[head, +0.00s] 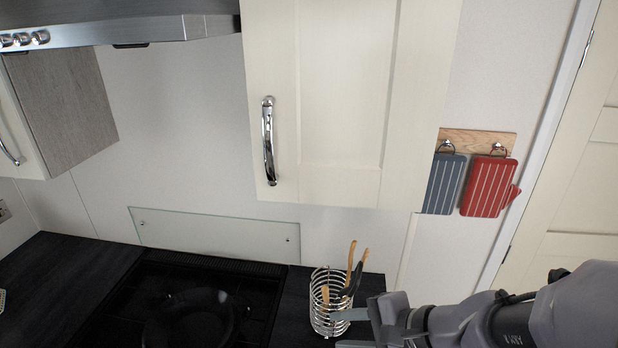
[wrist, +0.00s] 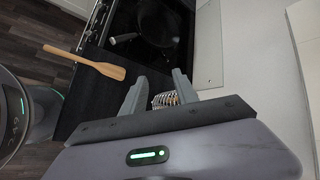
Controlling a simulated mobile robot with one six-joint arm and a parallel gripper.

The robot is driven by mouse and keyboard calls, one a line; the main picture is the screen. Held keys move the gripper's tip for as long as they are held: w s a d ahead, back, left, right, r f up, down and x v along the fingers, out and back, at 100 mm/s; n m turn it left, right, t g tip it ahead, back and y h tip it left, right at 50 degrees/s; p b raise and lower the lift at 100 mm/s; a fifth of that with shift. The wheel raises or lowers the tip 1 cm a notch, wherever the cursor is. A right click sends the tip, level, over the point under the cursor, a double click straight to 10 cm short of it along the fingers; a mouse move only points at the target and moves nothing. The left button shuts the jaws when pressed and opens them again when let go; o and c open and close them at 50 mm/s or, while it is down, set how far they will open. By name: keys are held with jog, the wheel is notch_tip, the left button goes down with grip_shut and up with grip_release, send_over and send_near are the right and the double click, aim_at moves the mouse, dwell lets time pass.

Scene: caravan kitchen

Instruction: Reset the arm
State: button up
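My gripper (head: 346,329) is at the lower right of the head view, close beside the wire utensil holder. Its two grey fingers are apart, and I see nothing held between them. In the wrist view the open fingers (wrist: 160,80) show with part of the wire holder (wrist: 166,99) visible between and beyond them; I cannot tell if they touch it. My arm reaches in from the right edge of the head view.
The wire holder (head: 322,300) contains wooden-handled utensils. A dark pan (head: 190,318) sits on the black hob. A wooden spatula (wrist: 95,66) lies across the counter's edge. A cabinet door (head: 345,90) hangs above; grey (head: 444,184) and red (head: 488,187) mitts hang on the wall.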

jog(key=s+a+f+n+g+h+b, duration=0.25)
jog(key=s+f+n+b, duration=0.25)
jog(key=s+f+b, duration=0.35)
jog(key=s+d+f+n+t+h+b, duration=0.2)
jog(key=s+d+f+n+h+b, duration=0.1)
jog(key=b, duration=0.5)
jog(key=shift+s+d+f+n, duration=0.25)
jog(key=shift+f+n, duration=0.15)
jog(key=shift+f, duration=0.2)
